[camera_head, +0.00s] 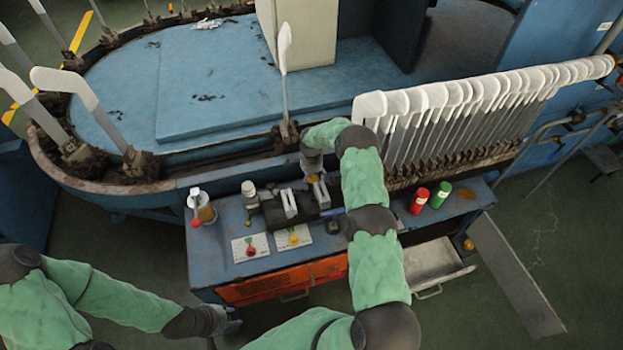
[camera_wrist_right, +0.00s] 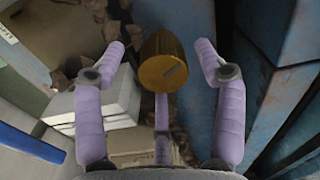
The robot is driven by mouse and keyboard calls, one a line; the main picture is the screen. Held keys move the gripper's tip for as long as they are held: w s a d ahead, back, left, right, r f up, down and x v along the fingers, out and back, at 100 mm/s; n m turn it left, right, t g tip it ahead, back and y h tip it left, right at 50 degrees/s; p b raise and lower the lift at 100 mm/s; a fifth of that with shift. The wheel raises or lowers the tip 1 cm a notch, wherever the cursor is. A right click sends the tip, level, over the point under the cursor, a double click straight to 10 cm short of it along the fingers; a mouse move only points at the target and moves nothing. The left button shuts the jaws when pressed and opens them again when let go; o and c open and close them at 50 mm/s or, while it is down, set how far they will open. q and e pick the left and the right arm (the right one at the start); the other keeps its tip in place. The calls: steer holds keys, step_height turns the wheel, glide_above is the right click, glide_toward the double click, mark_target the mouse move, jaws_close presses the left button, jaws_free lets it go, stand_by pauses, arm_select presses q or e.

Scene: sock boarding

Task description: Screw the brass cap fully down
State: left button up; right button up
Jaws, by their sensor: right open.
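The brass cap (camera_wrist_right: 163,62) is a pointed, dull gold piece with a dark slot in its side. In the right wrist view it sits between the spread lavender fingers of my right gripper (camera_wrist_right: 160,52), with a gap on both sides. In the head view my right gripper (camera_head: 319,186) is over the back of the blue workbench (camera_head: 222,240), and a small brass-yellow spot shows at its fingers. What the cap sits on is hidden. My left gripper (camera_head: 217,322) is low at the left, off the bench; its fingers are too dark to read.
A bottle with a red part (camera_head: 203,210) stands on the bench's left. Two cards with a red knob (camera_head: 250,248) and a yellow knob (camera_head: 293,237) lie in front. Red (camera_head: 419,201) and green (camera_head: 440,195) cans stand right. A drawer (camera_head: 432,262) is open. White boards (camera_head: 440,100) line the back.

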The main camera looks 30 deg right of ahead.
steer(key=c, duration=1.1)
steer(key=shift+a, duration=0.15)
